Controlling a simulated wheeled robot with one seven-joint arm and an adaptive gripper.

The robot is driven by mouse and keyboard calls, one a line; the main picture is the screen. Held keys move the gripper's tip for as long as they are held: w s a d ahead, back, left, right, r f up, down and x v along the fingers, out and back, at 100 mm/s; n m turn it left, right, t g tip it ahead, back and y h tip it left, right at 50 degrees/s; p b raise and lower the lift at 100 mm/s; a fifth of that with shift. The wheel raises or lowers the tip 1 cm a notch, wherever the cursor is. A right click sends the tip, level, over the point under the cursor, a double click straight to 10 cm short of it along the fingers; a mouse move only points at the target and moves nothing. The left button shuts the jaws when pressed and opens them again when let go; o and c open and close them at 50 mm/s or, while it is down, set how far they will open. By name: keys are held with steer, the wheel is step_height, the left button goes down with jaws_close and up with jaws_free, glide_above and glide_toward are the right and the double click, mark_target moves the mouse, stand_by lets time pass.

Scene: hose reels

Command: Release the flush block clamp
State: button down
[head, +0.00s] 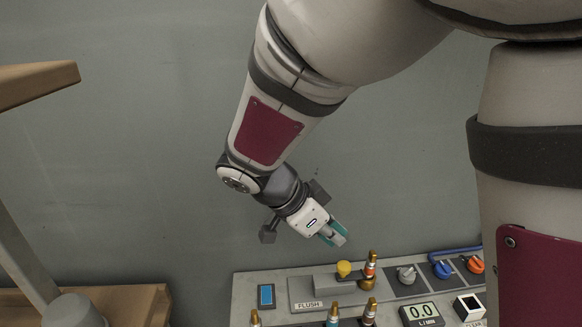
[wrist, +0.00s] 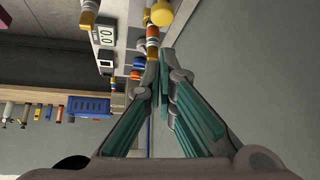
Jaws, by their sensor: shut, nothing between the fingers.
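The flush block (head: 312,286) is a grey block on the panel, with a label reading FLUSH at its front. A yellow knob (head: 344,268) stands up from it, likely part of the clamp. The knob also shows at the top of the wrist view (wrist: 161,13). A brass fitting with orange and white bands (head: 370,264) stands at the block's right end, and it shows in the wrist view (wrist: 152,35). My gripper (head: 338,238), with teal fingers, is shut and empty above and behind the knob, apart from it. Its closed fingertips show in the wrist view (wrist: 164,62).
The panel (head: 243,292) carries a blue-screened device (head: 266,296), a grey knob (head: 406,274), a blue knob (head: 442,269), an orange knob (head: 475,265) and a display reading 0.0 (head: 421,312). Several banded fittings stand along the front. A wall is close behind; a wooden bench (head: 150,300) is left.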

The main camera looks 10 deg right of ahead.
mark_target(346, 262)
steer(key=x, duration=1)
steer(key=shift+b, duration=0.3)
steer(key=shift+a+f+p, duration=0.1)
steer(key=shift+a+p, duration=0.25)
steer(key=shift+a, duration=1.5)
steer(key=shift+a, duration=0.1)
